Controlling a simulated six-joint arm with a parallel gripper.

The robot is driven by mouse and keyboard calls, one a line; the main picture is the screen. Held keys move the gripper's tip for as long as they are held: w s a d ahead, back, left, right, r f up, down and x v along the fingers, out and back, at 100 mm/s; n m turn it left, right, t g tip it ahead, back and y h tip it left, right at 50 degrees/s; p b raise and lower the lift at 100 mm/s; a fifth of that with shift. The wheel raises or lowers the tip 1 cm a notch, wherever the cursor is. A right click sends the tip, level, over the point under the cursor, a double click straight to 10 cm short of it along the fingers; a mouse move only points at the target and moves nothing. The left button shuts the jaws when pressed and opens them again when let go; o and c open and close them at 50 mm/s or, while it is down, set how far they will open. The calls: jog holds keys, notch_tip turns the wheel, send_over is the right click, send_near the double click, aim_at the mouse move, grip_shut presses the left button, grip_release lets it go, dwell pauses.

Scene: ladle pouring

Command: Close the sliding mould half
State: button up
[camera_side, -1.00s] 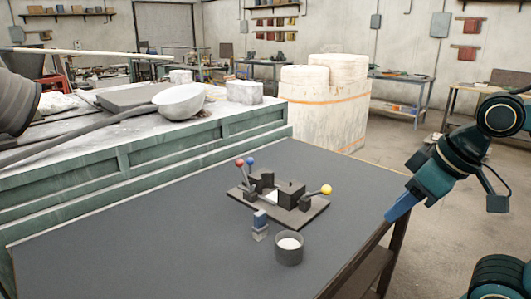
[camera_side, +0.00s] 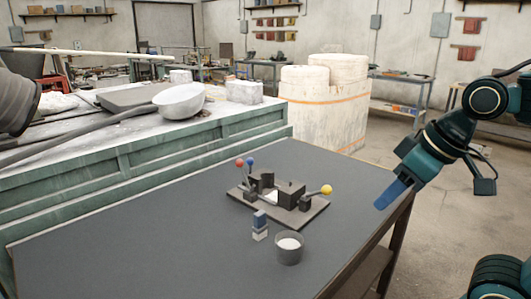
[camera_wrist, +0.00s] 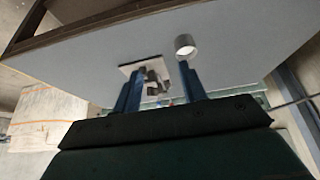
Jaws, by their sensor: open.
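The mould stands on a dark base plate (camera_side: 312,214) on the table, with a larger dark block (camera_side: 291,191) at right and a smaller one (camera_side: 265,178) at left. A gap with something pale in it shows between these two halves; I cannot tell which one slides. A yellow-knobbed handle (camera_side: 326,190) sticks out at right, and red (camera_side: 240,163) and blue (camera_side: 250,161) knobs stand at left. My gripper (camera_side: 381,205) is open and empty, right of the mould and apart from it. In the wrist view the mould (camera_wrist: 153,77) shows between my fingers, partly hidden.
A green bench (camera_side: 150,155) with a white bowl (camera_side: 180,103) borders the table behind. The table's left part is clear.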

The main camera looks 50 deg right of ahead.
jog(key=w+r, duration=0.5)
jog(key=w, duration=0.5)
jog(key=n+g+y, duration=0.1)
jog(key=n, duration=0.2)
send_over(250, 162)
jog(key=s+d, duration=0.2)
jog(key=s, duration=0.2)
notch_tip(250, 162, down, 6)
jog(key=shift+s+d, duration=0.1)
jog(key=shift+f, duration=0.15)
jog(key=x, duration=1.3)
jog(key=shift+f, duration=0.3)
grip_shut()
